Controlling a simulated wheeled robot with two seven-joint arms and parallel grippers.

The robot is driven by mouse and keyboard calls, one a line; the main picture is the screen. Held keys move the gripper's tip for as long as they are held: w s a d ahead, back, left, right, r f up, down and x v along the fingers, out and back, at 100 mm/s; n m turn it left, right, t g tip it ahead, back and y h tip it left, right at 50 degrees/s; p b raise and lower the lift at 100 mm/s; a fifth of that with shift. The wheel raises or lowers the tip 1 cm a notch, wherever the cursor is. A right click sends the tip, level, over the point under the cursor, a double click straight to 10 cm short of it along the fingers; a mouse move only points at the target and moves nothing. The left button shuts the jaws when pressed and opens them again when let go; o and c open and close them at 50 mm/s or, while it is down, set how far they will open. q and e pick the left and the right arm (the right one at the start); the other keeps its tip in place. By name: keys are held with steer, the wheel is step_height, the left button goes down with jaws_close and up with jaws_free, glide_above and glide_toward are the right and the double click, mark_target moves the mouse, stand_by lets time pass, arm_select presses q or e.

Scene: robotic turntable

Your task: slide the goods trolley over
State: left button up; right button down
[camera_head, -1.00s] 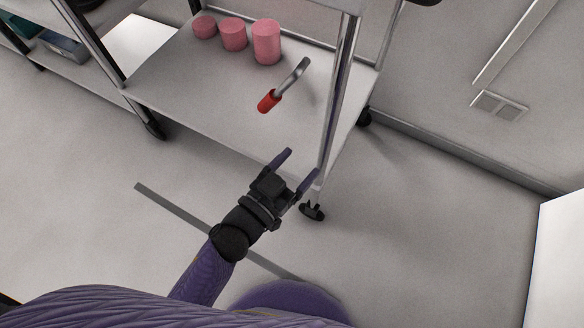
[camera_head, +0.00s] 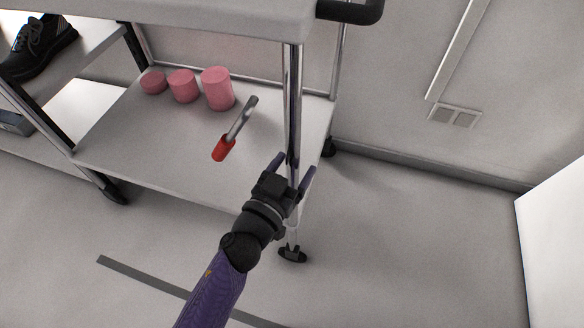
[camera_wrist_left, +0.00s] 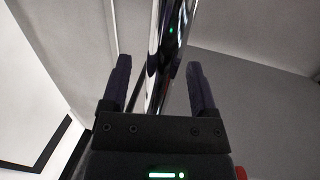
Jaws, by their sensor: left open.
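The goods trolley (camera_head: 135,145) stands ahead, with a white lower shelf, an upper deck at the top edge, a black push handle (camera_head: 352,12) and black casters. Its near-right chrome post (camera_head: 293,95) runs down to a caster (camera_head: 292,254). My left gripper (camera_head: 295,164) is open at this post, above lower-shelf level, with one finger on each side. In the left wrist view the shiny post (camera_wrist_left: 165,60) runs between the two open fingers (camera_wrist_left: 160,75), with visible gaps to them. My right gripper is out of view.
Several pink cylinders (camera_head: 217,88) and a red-handled tool (camera_head: 224,148) are on the lower shelf. A rack with a black shoe (camera_head: 40,45) stands at left. A wall with a socket (camera_head: 455,115) and a white block (camera_head: 555,240) bound the right. Floor between is clear.

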arm_select(q)
jaws_close()
stand_by(0.3)
stand_by(1.1)
